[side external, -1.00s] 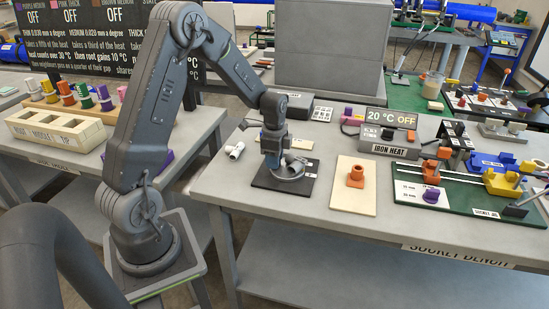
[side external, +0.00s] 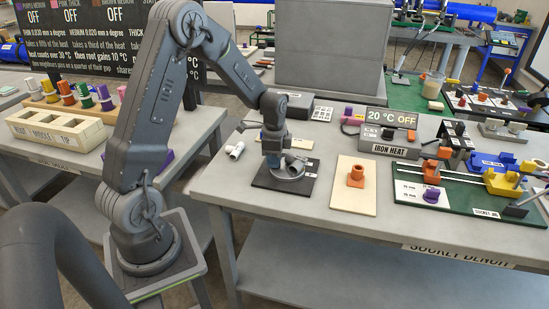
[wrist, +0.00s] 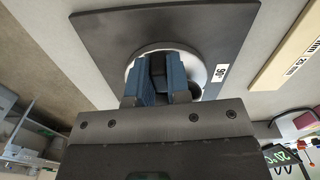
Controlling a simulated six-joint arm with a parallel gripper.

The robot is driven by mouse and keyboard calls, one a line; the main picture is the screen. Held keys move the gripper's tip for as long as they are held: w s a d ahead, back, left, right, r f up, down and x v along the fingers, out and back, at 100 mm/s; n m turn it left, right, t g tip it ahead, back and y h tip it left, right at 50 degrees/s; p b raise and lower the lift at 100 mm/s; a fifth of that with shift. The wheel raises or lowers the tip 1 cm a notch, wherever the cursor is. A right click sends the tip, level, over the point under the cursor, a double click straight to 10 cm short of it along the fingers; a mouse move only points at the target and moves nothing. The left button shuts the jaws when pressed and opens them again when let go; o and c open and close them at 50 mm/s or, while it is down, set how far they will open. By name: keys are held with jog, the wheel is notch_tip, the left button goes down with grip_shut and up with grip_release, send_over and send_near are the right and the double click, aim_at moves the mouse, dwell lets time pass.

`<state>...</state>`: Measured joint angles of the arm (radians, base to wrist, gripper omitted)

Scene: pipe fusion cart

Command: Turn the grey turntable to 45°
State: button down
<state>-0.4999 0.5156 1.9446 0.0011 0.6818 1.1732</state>
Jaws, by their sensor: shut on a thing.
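The grey turntable (side external: 291,173) sits on a dark square board (side external: 262,182) near the front left of the bench. My gripper (side external: 276,162) reaches straight down onto it, at its left part in the side view. In the wrist view the pale round turntable (wrist: 207,67) shows around my blue-sided fingers (wrist: 163,82), which are shut on a part of the turntable. The turntable's exact angle cannot be read.
A cream board with an orange fitting (side external: 356,174) lies right of the turntable. White pipe fittings (side external: 235,150) lie to its left. The iron heat box (side external: 390,142) stands behind right, reading 20 °C OFF. The bench front edge is close by.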

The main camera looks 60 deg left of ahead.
aim_at(276, 171)
jog(key=shift+s+d+n, duration=0.15)
jog(key=shift+d+n, duration=0.15)
jog(key=shift+n, duration=0.7)
jog(key=shift+s+d+n, duration=0.1)
jog(key=shift+d+n, duration=0.2)
jog(key=shift+n, duration=0.7)
jog(key=shift+s+d+n, duration=0.1)
jog(key=shift+d+n, duration=0.15)
jog(key=shift+n, duration=0.5)
jog(key=shift+d+n, duration=0.25)
jog(key=shift+n, duration=0.5)
jog(key=shift+d+n, duration=0.15)
jog(key=shift+n, duration=0.25)
jog(key=c, duration=1.1)
grip_release()
notch_tip(276, 171, up, 14)
jog(key=shift+f, duration=0.1)
